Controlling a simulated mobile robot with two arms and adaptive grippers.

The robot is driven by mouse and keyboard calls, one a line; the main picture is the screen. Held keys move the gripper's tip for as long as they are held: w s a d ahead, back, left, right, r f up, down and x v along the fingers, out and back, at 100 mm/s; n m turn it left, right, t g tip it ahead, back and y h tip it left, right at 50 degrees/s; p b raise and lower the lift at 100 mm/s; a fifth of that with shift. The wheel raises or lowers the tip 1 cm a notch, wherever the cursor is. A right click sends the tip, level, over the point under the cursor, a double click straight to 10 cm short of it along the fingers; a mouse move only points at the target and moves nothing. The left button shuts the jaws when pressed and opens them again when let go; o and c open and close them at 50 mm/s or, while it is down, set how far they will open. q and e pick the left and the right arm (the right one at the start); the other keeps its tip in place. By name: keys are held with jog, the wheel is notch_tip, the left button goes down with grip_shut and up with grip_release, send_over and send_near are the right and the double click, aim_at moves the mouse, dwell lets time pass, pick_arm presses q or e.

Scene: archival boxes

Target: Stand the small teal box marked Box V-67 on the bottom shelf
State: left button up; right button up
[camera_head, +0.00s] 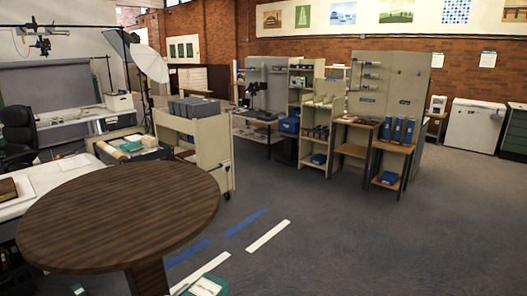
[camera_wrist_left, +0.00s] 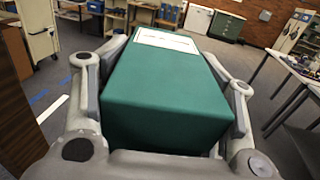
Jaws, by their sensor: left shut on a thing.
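A teal box (camera_wrist_left: 165,100) fills the middle of the left wrist view, with a white label on the far end of its upper face. The label's writing is too small to read. My left gripper (camera_wrist_left: 163,70) is shut on this box, one finger along each side. A teal box with a white label (camera_head: 207,287) also shows at the bottom edge of the head view, partly cut off. Shelving stands across the room: a tan unit (camera_head: 316,117) and a dark-legged stand (camera_head: 391,150) with a low wooden shelf (camera_head: 386,184). I cannot tell which shelf the task means. My right gripper is not in view.
A round dark wooden table (camera_head: 120,215) stands close at the left. Behind it is a tan cart (camera_head: 205,150) carrying grey boxes (camera_head: 194,107). Blue binders (camera_head: 398,130) stand on the far stand. The grey carpet (camera_head: 390,245) at the right is clear.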

pick_arm(q)
jog(key=s+a+f+n+t+y, duration=0.1)
jog(key=s+a+f+n+y, duration=0.1)
jog(key=s, duration=0.3)
jog(key=s+a+f+n+t+y, duration=0.1)
jog(key=s+a+f+n+y, duration=0.1)
jog(key=s+a+f+y, duration=0.1)
jog(key=shift+s+a+f+y, duration=0.4)
jog(key=shift+s+a+f, duration=0.2)
jog(key=shift+s+f, duration=0.35)
jog(key=shift+w+r+n+y, duration=0.15)
jog(key=shift+r+n+y, duration=0.1)
jog(key=shift+n+y, duration=0.4)
jog(key=shift+w+r+n+y, duration=0.15)
jog(key=shift+r+n+y, duration=0.15)
jog(key=shift+y, duration=0.65)
jog(key=shift+c, duration=0.2)
jog(key=shift+a+f, duration=0.1)
jog(key=shift+a, duration=0.05)
jog(key=shift+w, duration=0.1)
